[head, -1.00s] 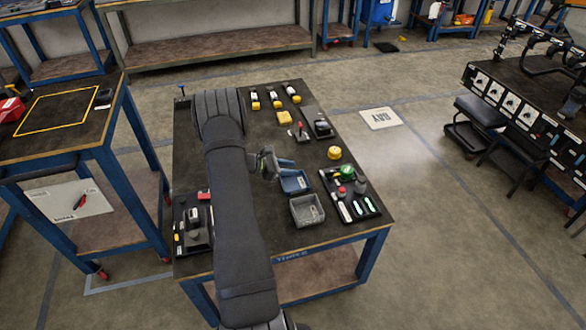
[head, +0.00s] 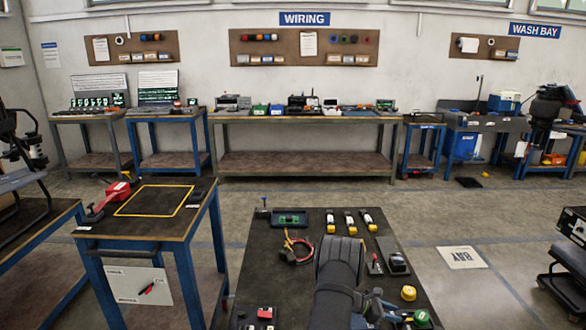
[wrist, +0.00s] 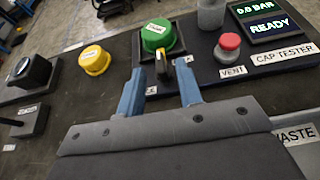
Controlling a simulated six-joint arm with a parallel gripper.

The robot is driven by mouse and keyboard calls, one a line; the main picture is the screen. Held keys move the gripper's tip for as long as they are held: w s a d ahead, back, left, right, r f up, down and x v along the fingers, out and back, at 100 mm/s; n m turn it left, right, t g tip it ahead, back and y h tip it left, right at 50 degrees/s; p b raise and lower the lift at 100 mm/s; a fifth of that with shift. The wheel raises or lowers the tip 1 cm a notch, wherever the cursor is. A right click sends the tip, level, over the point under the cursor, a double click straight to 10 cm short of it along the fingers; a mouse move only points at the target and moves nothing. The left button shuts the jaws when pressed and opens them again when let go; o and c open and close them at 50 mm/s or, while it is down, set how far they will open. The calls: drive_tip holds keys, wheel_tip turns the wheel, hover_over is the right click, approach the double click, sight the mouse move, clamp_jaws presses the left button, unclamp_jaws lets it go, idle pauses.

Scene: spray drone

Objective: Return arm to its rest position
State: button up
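My gripper (wrist: 158,92) shows in the wrist view with its two blue fingers apart and nothing between them. In the head view my gripper (head: 374,306) is low in the picture, over the dark workbench (head: 268,232), with my grey arm beside it. A green cap (wrist: 157,36) sits beyond the fingers in the wrist view, with a yellow cap (wrist: 95,60) to its left. The lower part of my arm is cut off by the head view's bottom edge.
A cap tester (wrist: 278,22) reading READY and a red vent button (wrist: 229,44) stand at the right. A black knob (wrist: 35,71) is at the left.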

sight(400, 314)
drive_tip(key=x, duration=0.4)
idle(0.3)
